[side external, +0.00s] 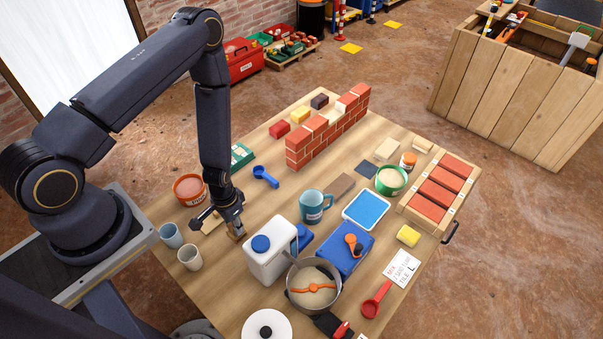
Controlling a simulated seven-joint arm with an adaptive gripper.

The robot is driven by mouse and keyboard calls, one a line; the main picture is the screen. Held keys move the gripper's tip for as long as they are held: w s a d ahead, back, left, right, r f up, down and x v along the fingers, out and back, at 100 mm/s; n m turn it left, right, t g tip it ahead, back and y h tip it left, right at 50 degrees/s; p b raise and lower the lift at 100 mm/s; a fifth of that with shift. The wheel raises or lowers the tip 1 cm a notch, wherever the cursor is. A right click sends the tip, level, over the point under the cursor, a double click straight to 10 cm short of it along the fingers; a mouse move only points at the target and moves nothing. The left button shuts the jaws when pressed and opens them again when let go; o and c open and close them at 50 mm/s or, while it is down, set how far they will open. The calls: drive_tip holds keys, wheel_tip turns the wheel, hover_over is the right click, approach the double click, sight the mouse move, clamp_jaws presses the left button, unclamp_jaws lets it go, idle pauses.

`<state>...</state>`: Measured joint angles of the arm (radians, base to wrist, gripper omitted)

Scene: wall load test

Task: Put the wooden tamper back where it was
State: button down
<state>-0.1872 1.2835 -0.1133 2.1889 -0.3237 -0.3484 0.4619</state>
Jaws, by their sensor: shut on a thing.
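My gripper (233,229) points down over the left part of the table, left of the white jug. It is shut on a small brown wooden piece, which looks like the wooden tamper (237,236). Most of the piece is hidden by the fingers. I cannot tell whether its lower end touches the table. A flat pale wooden piece (211,223) lies just left of the gripper, partly hidden by it.
The white jug (267,263) with a blue cap stands close to the right. Two cups (190,257) and a terracotta bowl (189,188) stand left. A small brick wall (329,131) stands at the back. A blue mug (312,207) and pot (314,288) stand further right.

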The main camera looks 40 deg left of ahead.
drive_tip(key=shift+f, duration=1.2)
drive_tip(key=shift+f, duration=0.1)
drive_tip(key=c, duration=0.9)
unclamp_jaws()
